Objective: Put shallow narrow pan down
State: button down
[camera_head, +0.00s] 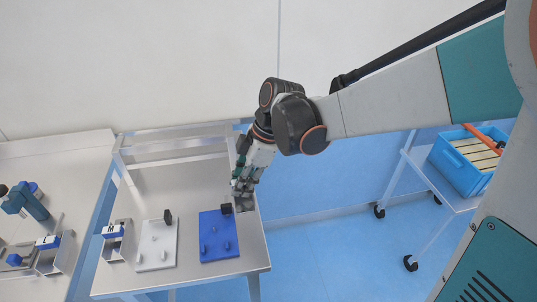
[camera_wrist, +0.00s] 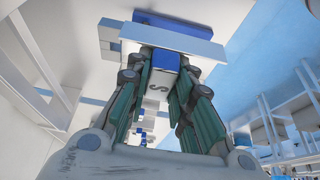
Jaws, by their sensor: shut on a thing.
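My gripper (camera_head: 241,186) is over the right end of the metal table, beside the blue board. In the wrist view my gripper (camera_wrist: 164,78) has its two teal-padded fingers closed on the blue and white handle of the shallow narrow pan (camera_wrist: 170,38). The handle carries an S-like mark, and a pale pan wall extends beyond it. In the head view the pan (camera_head: 244,203) shows as a small grey shape below my fingers, partly hidden by them. I cannot tell whether it touches the table.
The metal table (camera_head: 190,185) also holds a blue board (camera_head: 219,247) with pegs, a white pegged board (camera_head: 157,257) and a pan marked M (camera_head: 114,243). More pans stand on the left bench (camera_head: 55,182). A blue crate (camera_head: 455,168) sits on a cart at right.

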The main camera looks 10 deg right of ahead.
notch_tip(320, 180, down, 13)
jog(key=b, duration=0.4)
jog(key=shift+r, duration=0.2)
jog(key=c, duration=1.8)
grip_release()
jog(key=shift+f, duration=0.2)
jog(key=shift+c, duration=0.2)
jog(key=o, duration=0.4)
jog(key=shift+r, duration=0.1)
